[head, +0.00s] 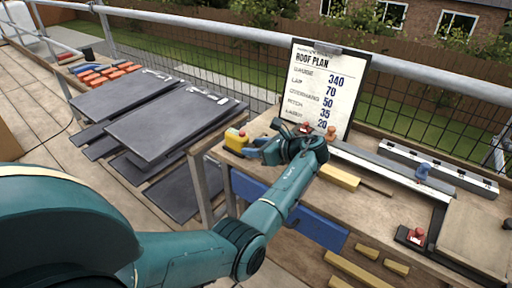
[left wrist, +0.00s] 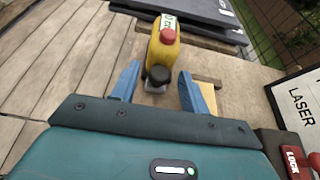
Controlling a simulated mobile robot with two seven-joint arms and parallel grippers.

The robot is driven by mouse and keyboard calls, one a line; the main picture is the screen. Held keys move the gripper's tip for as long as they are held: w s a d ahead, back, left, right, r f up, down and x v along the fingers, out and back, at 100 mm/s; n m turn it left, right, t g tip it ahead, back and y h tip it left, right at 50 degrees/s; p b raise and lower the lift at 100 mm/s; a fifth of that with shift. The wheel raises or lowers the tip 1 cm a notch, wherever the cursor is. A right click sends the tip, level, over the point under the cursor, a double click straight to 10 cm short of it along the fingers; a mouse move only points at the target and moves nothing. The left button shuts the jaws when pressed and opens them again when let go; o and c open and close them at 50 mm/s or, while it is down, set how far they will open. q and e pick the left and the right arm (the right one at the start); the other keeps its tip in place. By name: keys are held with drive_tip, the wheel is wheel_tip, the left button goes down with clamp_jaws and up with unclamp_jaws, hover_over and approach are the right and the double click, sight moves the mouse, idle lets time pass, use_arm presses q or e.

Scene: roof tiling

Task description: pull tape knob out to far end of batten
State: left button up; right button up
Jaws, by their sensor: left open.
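The yellow tape case (head: 235,139) with a red button sits at the left end of the workbench. In the left wrist view the case (left wrist: 161,48) has a black knob (left wrist: 159,75) on its near side. My left gripper (head: 254,148) is at the case's right side. Its blue fingers (left wrist: 160,82) are open, one on each side of the knob, with gaps showing. A short pale wooden strip (head: 339,177) lies on the bench right of my gripper; I cannot tell if it is the batten. My right gripper is not in view.
A roof plan board (head: 325,85) stands behind my left wrist. A long rail with a blue knob (head: 423,170) and a red-topped block (head: 415,236) are farther right. Dark slates (head: 150,115) are stacked at left. Wooden offcuts (head: 360,268) lie below the bench top.

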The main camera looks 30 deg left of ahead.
use_arm(q)
drive_tip(key=shift+a, duration=0.1)
drive_tip(key=shift+c, duration=0.5)
clamp_jaws()
